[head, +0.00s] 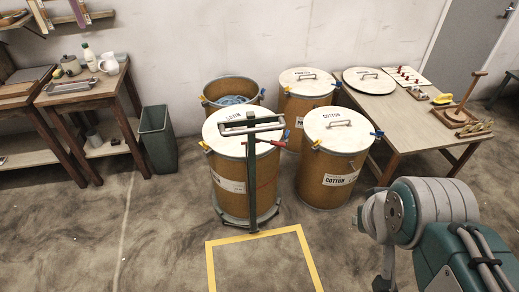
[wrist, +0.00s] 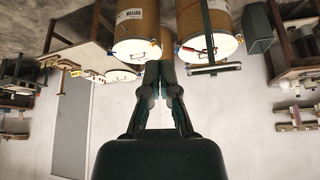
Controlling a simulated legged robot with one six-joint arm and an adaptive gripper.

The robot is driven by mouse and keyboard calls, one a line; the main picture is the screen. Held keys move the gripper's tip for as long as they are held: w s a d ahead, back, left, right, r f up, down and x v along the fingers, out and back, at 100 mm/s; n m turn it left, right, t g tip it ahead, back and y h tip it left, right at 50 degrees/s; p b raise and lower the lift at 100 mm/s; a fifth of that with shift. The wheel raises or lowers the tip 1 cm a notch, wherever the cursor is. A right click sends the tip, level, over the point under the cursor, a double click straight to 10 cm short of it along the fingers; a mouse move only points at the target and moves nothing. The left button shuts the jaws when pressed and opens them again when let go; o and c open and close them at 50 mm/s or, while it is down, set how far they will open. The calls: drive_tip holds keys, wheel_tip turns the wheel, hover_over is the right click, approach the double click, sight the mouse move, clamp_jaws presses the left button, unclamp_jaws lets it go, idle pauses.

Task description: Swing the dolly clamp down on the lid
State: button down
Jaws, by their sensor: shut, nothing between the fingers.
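The dolly (head: 233,217) stands on the floor and carries a brown drum (head: 240,178) with a white lid (head: 226,133). A dark green post rises at the drum's front, and the clamp (head: 252,130) at its top reaches across over the lid. A red lever (head: 277,143) sticks out to the right. In the wrist view, which is upside down, the clamp (wrist: 213,69) shows beside the lid (wrist: 208,50); whether it touches the lid is unclear. My gripper (wrist: 160,68) is shut and empty, apart from the clamp.
An open drum (head: 230,90) stands behind, and lidded drums (head: 325,180) (head: 307,108) stand to the right. A table (head: 400,120) holds a loose lid and tools. A bin (head: 157,138) and workbench (head: 85,95) are left. Floor inside the yellow outline (head: 258,235) is clear.

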drive_tip(key=w+a+m+t, duration=0.3)
drive_tip(key=w+m+t, duration=0.1)
drive_tip(key=w, duration=1.6)
drive_tip(key=w+a+f+m+t+y, duration=0.1)
drive_tip(key=w+a+f+m+t, duration=0.15)
drive_tip(key=w+f, duration=0.45)
drive_tip(key=w+a+f+m+t+y, duration=0.15)
drive_tip(key=w+a, duration=0.25)
drive_tip(key=w, duration=0.6)
drive_tip(key=w+a+f+m+t, duration=0.1)
drive_tip(key=w+a+f+m, duration=0.15)
drive_tip(key=w+f, duration=0.4)
drive_tip(key=s+a+f+m+t+y, duration=0.1)
drive_tip(key=s+a+f+m+t, duration=0.1)
drive_tip(key=f, duration=0.9)
drive_tip(key=s+a+f+m+t+y, duration=0.2)
drive_tip(key=a+f, duration=0.1)
drive_tip(key=f, duration=0.8)
drive_tip(key=shift+s+a+t, duration=0.3)
drive_tip(key=shift+a+t, duration=0.05)
drive_tip(key=shift+t, duration=0.05)
drive_tip(key=shift+m, duration=0.25)
